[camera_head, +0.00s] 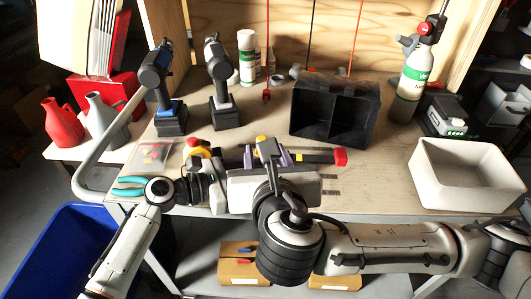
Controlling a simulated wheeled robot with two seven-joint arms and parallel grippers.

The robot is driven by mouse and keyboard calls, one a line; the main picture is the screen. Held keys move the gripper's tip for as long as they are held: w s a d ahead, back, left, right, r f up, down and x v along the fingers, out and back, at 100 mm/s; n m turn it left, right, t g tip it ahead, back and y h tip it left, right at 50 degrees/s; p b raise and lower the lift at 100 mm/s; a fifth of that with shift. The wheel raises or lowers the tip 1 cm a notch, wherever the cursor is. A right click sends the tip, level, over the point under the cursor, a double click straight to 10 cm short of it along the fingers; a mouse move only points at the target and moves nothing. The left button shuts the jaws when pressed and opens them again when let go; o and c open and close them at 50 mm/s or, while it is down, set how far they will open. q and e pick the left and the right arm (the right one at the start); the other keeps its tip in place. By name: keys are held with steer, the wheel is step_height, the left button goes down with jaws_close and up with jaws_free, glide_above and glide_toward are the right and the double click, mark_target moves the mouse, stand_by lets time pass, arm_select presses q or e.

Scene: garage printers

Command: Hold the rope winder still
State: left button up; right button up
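A long dark object with purple and yellow parts and a red end (340,157) lies across the middle of the workbench. It may be the rope winder, but my arms and grippers cover much of it, so I cannot tell for sure. My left arm reaches in from the lower left, with its gripper (236,188) low over the bench on the near side of this object. My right arm comes from the right, and its gripper (268,152) is at the object's middle. The fingertips of both are too hidden to show whether they are open, shut or touching it.
Two cordless drills (170,120) (224,112) stand at the back left. A black divided box (336,112) is behind the object. A white bin (467,180) stands at the right, teal-handled pliers (130,187) at the left edge. A blue bin (62,250) is on the floor.

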arm_select(q)
steer(key=shift+r, duration=0.15)
steer(key=shift+a, duration=0.2)
steer(key=v, duration=1.1)
steer(key=shift+s+a, duration=0.2)
steer(key=shift+a, duration=0.05)
steer(key=shift+s, duration=0.1)
